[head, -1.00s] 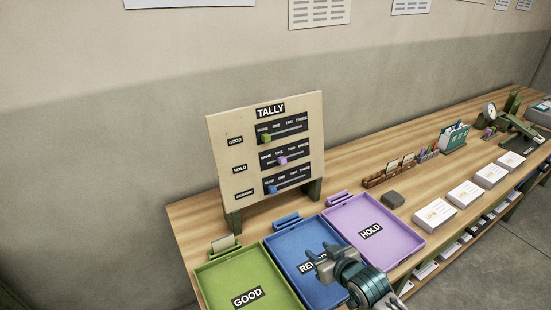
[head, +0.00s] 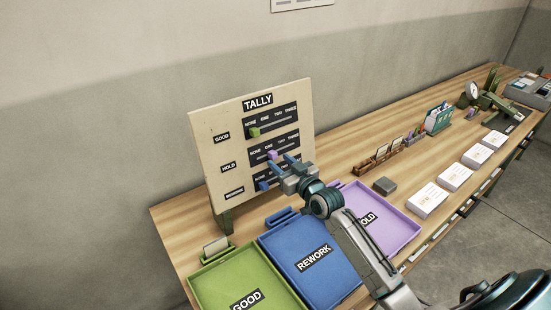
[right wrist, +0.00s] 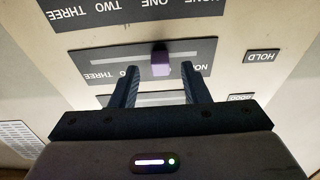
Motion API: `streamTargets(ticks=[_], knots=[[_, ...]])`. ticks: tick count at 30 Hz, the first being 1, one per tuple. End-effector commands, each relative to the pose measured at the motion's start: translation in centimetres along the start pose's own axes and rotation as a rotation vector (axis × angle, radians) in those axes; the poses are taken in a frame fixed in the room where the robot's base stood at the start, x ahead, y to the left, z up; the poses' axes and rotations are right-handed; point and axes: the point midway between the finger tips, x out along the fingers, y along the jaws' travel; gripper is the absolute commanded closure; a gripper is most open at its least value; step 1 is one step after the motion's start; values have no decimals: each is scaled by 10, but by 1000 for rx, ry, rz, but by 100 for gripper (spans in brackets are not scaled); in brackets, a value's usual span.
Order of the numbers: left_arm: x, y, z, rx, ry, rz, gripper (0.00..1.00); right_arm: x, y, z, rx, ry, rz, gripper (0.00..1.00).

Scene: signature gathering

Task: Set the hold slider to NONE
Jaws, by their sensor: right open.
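The TALLY board (head: 207,127) stands upright at the back of the bench with three slider rows. The purple hold slider knob (head: 272,155) sits in the middle row at about ONE, right of NONE. In the right wrist view the knob (right wrist: 160,66) appears upside down between the fingers. My right gripper (head: 280,163) is open in front of the board at the HOLD row. Its fingertips (right wrist: 159,72) lie one on each side of the knob, with gaps; contact with the board cannot be told. My left gripper is not in view.
The green GOOD knob (head: 254,132) is above at NONE and the blue bottom-row knob (head: 263,186) is close below the gripper. Green (head: 222,281), blue (head: 330,284) and purple (head: 398,228) trays lie in front. Card stacks (head: 428,201) stand to the right.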

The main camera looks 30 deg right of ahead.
Motion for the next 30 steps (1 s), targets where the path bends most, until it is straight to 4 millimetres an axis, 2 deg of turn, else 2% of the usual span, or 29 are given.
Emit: streamTargets(ticks=[3,8,17,20,24,30], knots=[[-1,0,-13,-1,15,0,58,18,0,-1,3,0,0,58],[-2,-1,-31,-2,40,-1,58,30,0,0,1,-1,0,58],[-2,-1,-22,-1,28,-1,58,32,0,0,0,-1,-1,58],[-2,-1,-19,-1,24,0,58,32,0,0,0,-1,-1,74],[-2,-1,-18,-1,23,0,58,32,0,0,0,-1,-1,100],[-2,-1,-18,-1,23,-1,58,32,-3,0,0,-1,-1,100]])
